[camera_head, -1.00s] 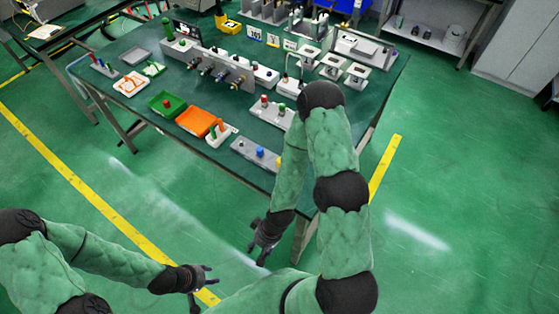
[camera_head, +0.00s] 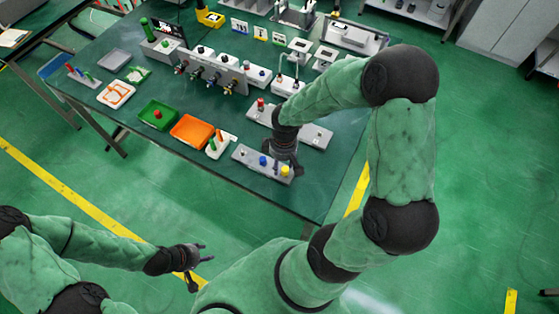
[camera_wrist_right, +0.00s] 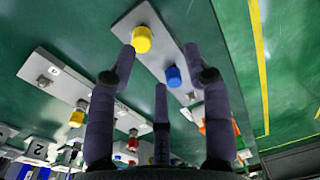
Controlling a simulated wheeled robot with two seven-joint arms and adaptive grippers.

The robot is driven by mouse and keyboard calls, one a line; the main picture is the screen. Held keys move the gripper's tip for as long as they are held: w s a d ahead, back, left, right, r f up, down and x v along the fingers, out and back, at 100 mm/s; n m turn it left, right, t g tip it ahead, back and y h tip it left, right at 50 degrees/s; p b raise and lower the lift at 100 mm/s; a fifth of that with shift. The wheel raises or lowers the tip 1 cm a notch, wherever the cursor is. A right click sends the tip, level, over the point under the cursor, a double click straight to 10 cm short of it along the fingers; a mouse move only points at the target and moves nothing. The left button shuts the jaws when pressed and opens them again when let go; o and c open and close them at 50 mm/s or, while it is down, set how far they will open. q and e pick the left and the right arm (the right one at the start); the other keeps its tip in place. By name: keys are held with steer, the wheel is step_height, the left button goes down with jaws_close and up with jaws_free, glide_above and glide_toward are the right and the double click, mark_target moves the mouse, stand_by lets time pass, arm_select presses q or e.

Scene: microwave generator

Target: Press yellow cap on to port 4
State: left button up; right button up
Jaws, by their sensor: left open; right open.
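The yellow cap (camera_head: 285,171) stands at the right end of a small grey plate (camera_head: 247,157) near the table's front edge. A blue cap (camera_head: 263,160) stands left of it. My right gripper (camera_head: 290,166) is over this plate, pointing down. In the right wrist view the yellow cap (camera_wrist_right: 141,39) and blue cap (camera_wrist_right: 173,76) show beyond its open, empty fingers (camera_wrist_right: 160,85); I see no contact. A longer grey plate (camera_head: 317,134) with a red cap (camera_head: 260,103) lies behind, partly hidden by my arm. I cannot read a number 4. My left gripper (camera_head: 197,262) is open, empty, off the table.
A panel with several connectors (camera_head: 213,76) is behind. The table (camera_head: 310,190) is bare at its front right corner.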

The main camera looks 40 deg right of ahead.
mark_target(285, 169)
arm_select(q)
steer(key=shift+w+r, duration=0.25)
steer(key=shift+w, duration=0.2)
arm_select(e)
steer(key=shift+w+d+r+h, duration=0.15)
steer(key=shift+w+d+r, duration=0.05)
steer(key=shift+d+r, duration=0.35)
steer(key=shift+w+d+r+h, duration=0.15)
steer(key=shift+d+r, duration=0.35)
steer(key=shift+d, duration=0.05)
steer(key=shift+f, duration=0.1)
step_height(285, 169, down, 9)
steer(key=b, duration=0.7)
arm_select(q)
step_height(285, 169, down, 7)
steer(key=shift+f, duration=0.2)
arm_select(e)
steer(key=shift+c, duration=0.3)
jaws_close()
arm_select(q)
steer(key=shift+r, duration=0.1)
arm_select(e)
steer(key=shift+r, duration=0.2)
